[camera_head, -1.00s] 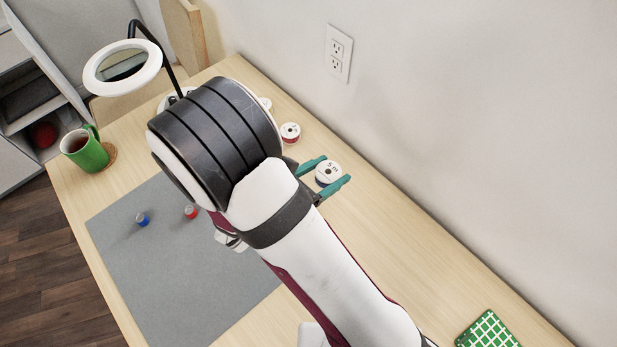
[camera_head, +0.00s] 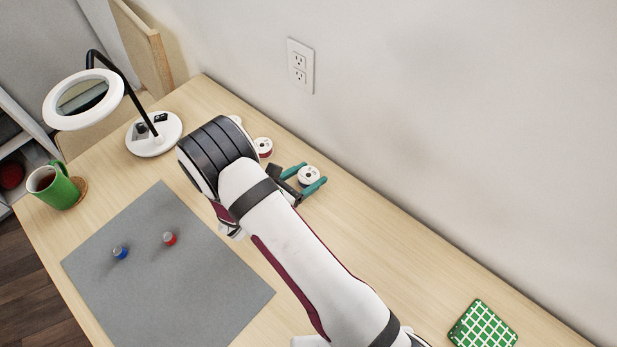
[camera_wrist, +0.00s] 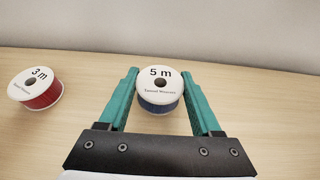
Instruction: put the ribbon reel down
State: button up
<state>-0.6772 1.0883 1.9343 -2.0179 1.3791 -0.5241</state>
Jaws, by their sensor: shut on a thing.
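The ribbon reel (camera_head: 309,175) has white round faces and dark blue ribbon, and its top reads "5 m" in the wrist view (camera_wrist: 160,86). My gripper (camera_head: 306,178), with teal fingers, is shut on it, one finger on each side, near the fingertips. In the wrist view my gripper (camera_wrist: 160,92) holds the reel upright, label face up. The reel is low over the wooden table (camera_head: 400,265), near the wall; I cannot tell whether its underside touches the wood.
A red "3 m" reel (camera_wrist: 36,88) stands to the left, with a gap.

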jog(key=shift+f, duration=0.8)
jog(key=shift+f, duration=0.1)
jog(key=o, duration=1.3)
